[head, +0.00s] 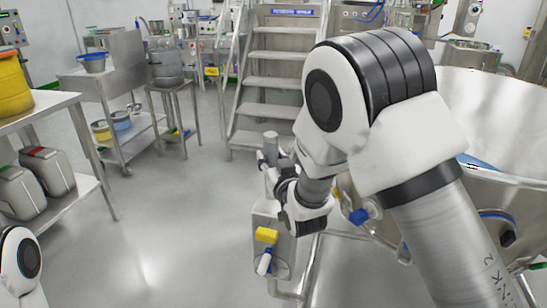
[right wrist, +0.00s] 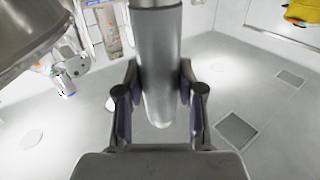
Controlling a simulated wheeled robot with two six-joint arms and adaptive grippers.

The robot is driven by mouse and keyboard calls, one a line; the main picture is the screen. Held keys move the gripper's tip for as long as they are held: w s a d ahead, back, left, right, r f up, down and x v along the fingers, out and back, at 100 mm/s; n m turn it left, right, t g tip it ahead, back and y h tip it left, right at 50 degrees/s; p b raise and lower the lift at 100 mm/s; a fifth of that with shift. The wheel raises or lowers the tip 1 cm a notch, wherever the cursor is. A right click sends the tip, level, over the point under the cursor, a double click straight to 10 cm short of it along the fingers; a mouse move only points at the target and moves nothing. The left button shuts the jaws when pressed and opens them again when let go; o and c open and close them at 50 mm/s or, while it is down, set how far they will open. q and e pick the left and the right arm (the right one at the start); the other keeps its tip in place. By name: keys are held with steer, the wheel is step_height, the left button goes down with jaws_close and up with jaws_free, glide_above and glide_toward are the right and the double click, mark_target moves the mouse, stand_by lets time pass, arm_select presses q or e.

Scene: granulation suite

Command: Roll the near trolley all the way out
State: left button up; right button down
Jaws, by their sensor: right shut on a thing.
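The near trolley seems to be the large steel bowl (head: 500,190) on a tubular frame, at the right of the head view. Part of the bowl also shows at the upper left of the right wrist view (right wrist: 30,30). My right gripper (right wrist: 158,85) is shut on a thick steel bar (right wrist: 158,50), with a finger on each side and the bar's rounded lower end between them. In the head view my right forearm and wrist cover much of the trolley, and the gripper (head: 272,160) is small and partly hidden. My left gripper is out of view.
Grey floor (head: 165,235) is open left of the trolley. A steel box (head: 268,210) with yellow and blue parts stands by my right wrist. Steel steps (head: 278,85) rise behind. A table (head: 35,100) with a yellow drum (head: 12,88) stands at left.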

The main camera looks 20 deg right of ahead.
steer(key=shift+s+a+f, duration=0.15)
steer(key=shift+a+f, duration=0.05)
steer(key=shift+f, duration=0.3)
steer(key=c, duration=0.8)
jaws_free()
steer(key=shift+s, duration=0.1)
steer(key=shift+o, duration=0.4)
steer(key=shift+a+r, duration=0.2)
steer(key=shift+a, duration=0.25)
steer(key=shift+d, duration=0.3)
steer(key=s, duration=1.2)
steer(key=shift+r, duration=0.1)
